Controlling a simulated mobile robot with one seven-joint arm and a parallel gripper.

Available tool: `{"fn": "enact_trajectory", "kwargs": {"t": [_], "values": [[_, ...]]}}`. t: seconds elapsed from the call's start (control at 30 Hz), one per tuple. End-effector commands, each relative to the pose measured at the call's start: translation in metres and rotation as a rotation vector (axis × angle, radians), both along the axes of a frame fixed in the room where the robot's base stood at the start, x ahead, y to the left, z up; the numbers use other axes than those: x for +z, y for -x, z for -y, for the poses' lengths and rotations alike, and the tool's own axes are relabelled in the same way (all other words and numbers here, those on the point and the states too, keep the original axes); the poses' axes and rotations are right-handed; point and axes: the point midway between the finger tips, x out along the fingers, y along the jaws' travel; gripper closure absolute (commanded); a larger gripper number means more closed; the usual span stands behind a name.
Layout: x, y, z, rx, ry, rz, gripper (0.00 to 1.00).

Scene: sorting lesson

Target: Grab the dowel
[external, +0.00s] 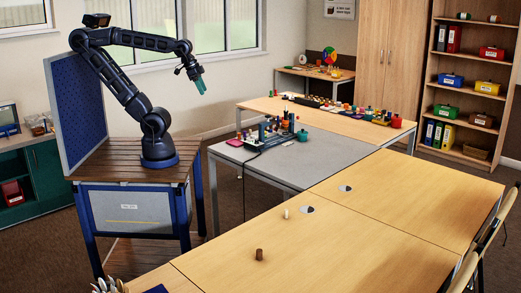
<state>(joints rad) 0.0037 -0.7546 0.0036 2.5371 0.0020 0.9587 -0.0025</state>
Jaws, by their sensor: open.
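A short brown cylinder (259,254) stands upright on the near wooden table (350,250). A smaller pale upright peg (286,213) stands farther back on the same table, beside a round grommet. Either could be the dowel; at this size I cannot tell which. My gripper (201,87), with teal fingers, is raised high near the window, open. It is well above and to the left of both pieces, far from touching either. No object shows between its fingers.
A grey table (230,170) behind holds a dark rack of coloured pieces (272,133) and a teal pot (302,136). A back table carries several coloured blocks (375,115). Chairs (492,235) stand at the right edge. The near table is mostly clear.

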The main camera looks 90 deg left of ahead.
Motion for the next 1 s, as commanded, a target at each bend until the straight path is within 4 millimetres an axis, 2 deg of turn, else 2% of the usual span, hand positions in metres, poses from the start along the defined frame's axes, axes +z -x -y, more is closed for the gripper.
{"fn": "enact_trajectory", "kwargs": {"t": [0.03,0.1,0.37,0.47,0.57,0.77,1.0], "values": [[0.0,0.0,0.0,0.0,0.0,0.0,0.51],[0.0,0.0,0.0,0.0,0.0,0.0,0.6],[0.0,-0.001,0.0,-0.001,-0.001,0.0,0.6],[-0.001,-0.008,0.001,-0.007,-0.009,0.0,0.6],[-0.002,-0.024,0.003,-0.023,-0.025,0.001,0.6],[-0.011,-0.074,0.014,-0.079,-0.07,0.011,0.6],[-0.03,-0.134,0.033,-0.159,-0.113,0.027,0.6]]}}
